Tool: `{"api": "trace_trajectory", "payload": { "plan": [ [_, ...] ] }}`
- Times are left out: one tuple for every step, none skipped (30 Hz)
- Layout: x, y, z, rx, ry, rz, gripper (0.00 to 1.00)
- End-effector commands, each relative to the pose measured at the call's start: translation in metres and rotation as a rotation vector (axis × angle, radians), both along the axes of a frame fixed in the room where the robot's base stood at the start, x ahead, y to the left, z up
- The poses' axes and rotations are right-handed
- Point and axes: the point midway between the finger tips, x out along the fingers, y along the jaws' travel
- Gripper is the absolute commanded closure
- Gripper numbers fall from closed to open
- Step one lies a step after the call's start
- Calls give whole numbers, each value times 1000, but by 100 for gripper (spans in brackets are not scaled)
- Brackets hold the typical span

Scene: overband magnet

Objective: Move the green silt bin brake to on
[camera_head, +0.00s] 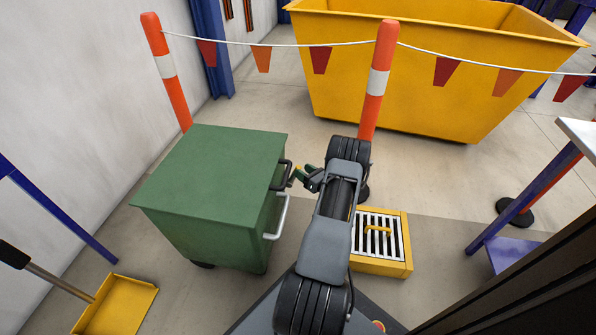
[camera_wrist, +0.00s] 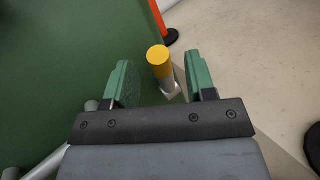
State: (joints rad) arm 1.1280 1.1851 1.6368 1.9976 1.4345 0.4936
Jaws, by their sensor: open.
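The green silt bin (camera_head: 205,175) stands left of my arm, with a dark handle and a pale grey handle on its right side. It also fills the left of the wrist view (camera_wrist: 50,60). A brake lever with a yellow cylindrical tip and a grey lower part (camera_wrist: 160,65) shows in the wrist view. My gripper (camera_head: 300,175) is beside the bin's right side, near the dark handle (camera_head: 283,176). In the wrist view my gripper (camera_wrist: 162,80) is open, its green fingers on either side of the lever with gaps showing. I cannot tell the brake's setting.
A yellow-framed floor grate (camera_head: 380,262) lies right of my arm. Orange posts (camera_head: 376,85) carry a flag line behind the bin, with a large yellow skip (camera_head: 430,65) beyond. A yellow scoop (camera_head: 115,303) lies front left. Blue-legged tables stand at both sides.

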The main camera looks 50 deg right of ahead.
Motion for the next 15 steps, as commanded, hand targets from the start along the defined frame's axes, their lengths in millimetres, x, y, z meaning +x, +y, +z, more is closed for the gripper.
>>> {"api": "trace_trajectory", "payload": {
  "plan": [
    [8,1,-1,-1,-2,5,49],
    [12,1,-2,-1,-1,5,49],
    [16,1,-1,-1,-1,4,49],
    [19,1,-1,-1,-1,4,49],
    [22,1,-1,-1,0,4,49],
    [25,1,-1,-1,0,4,49],
    [27,1,-1,-1,0,4,49],
    [28,1,0,-1,-1,4,49],
    [30,1,0,-1,-1,4,49],
    [31,1,0,0,-1,4,49],
    [32,1,0,0,-1,4,49],
    [33,2,0,0,-1,4,49],
    [33,2,0,1,-1,4,49],
    [33,2,0,1,-1,4,49],
    [34,2,0,1,-1,4,49]
  ]
}}
